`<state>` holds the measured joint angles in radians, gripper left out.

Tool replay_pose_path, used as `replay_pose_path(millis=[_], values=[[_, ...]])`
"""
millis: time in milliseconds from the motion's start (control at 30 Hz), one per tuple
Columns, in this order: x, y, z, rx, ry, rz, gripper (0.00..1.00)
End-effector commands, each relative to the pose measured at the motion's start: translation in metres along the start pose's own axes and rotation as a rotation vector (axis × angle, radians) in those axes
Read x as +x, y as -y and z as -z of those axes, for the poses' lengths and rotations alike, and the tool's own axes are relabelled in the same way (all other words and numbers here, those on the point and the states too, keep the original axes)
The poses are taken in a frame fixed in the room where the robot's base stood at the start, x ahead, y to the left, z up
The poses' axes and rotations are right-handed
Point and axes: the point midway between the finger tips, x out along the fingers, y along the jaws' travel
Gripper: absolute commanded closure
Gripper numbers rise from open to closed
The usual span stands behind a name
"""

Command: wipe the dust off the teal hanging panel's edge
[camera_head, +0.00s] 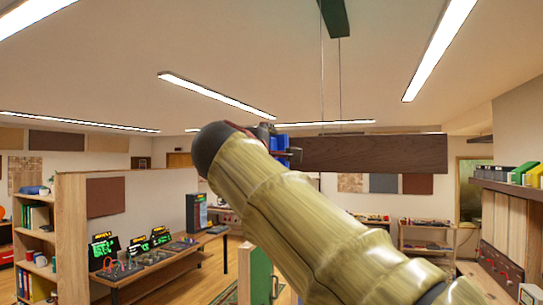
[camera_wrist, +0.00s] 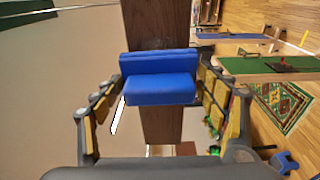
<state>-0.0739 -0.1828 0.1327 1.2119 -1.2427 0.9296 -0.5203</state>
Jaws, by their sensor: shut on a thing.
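My gripper (camera_wrist: 160,82) is shut on a blue block (camera_wrist: 160,91), with one finger at each side of it. In the head view the gripper (camera_head: 266,140) is mostly hidden behind my arm, and some of the blue block (camera_head: 281,150) shows. A dark brown board (camera_head: 375,153) hangs level on two thin wires, just right of the block. In the wrist view the board (camera_wrist: 158,25) runs behind the block; I cannot tell whether they touch. A dark green-teal piece (camera_head: 333,17) is at the top edge of the head view, partly cut off. No dust is clearly visible.
A wooden partition (camera_head: 130,225) and a bench with lit devices (camera_head: 150,262) stand at left. Shelves (camera_head: 510,190) line the right wall. Ceiling lights (camera_head: 215,95) hang overhead.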

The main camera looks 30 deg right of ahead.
Motion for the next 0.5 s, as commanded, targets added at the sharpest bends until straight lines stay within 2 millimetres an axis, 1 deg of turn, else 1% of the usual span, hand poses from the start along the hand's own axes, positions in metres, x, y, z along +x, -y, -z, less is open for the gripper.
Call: replay_pose_path(millis=[500], values=[[0.0076,-0.0008,-0.0013,0.000,0.001,-0.001,0.47]])
